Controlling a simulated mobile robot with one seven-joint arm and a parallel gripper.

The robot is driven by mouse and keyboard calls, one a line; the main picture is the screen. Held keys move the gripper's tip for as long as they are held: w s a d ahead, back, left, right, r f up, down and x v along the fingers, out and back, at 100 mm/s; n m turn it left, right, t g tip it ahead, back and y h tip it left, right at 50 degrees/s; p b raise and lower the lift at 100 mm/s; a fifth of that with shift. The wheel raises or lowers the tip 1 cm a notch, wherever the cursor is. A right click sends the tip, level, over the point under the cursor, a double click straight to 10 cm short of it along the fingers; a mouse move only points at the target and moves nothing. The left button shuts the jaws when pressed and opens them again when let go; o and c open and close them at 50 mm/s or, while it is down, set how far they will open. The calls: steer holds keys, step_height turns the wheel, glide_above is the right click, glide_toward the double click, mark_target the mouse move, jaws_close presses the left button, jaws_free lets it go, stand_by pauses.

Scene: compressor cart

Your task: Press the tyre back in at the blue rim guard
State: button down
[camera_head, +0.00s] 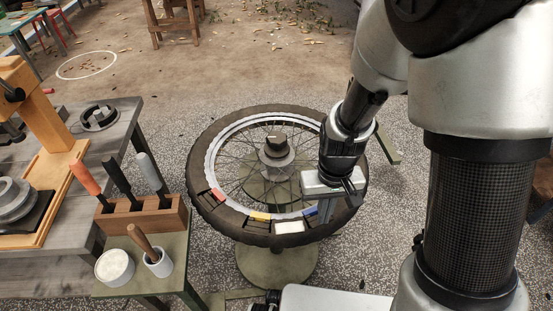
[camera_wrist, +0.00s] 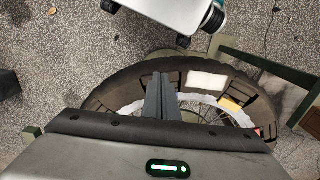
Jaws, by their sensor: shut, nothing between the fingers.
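A spoked wheel with a black tyre (camera_head: 205,150) lies flat on a round stand. The fingers also show in the wrist view (camera_wrist: 159,84), over the tyre band (camera_wrist: 115,95). I cannot tell whether the tips touch the tyre.
A yellow guard (camera_head: 260,216) and a red guard (camera_head: 217,195) sit further left on the rim. A white patch (camera_head: 290,227) lies on the near tyre. A green side table (camera_head: 175,260) at the left holds a tool block (camera_head: 145,217), a white bowl (camera_head: 114,266) and a cup (camera_head: 159,264).

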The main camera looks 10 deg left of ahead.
steer(key=shift+s+d+f+b, duration=0.15)
steer(key=shift+s+f+b, duration=0.1)
steer(key=shift+f+b, duration=0.35)
stand_by(0.8)
step_height(320, 180, up, 8)
steer(key=p, duration=0.7)
stand_by(0.5)
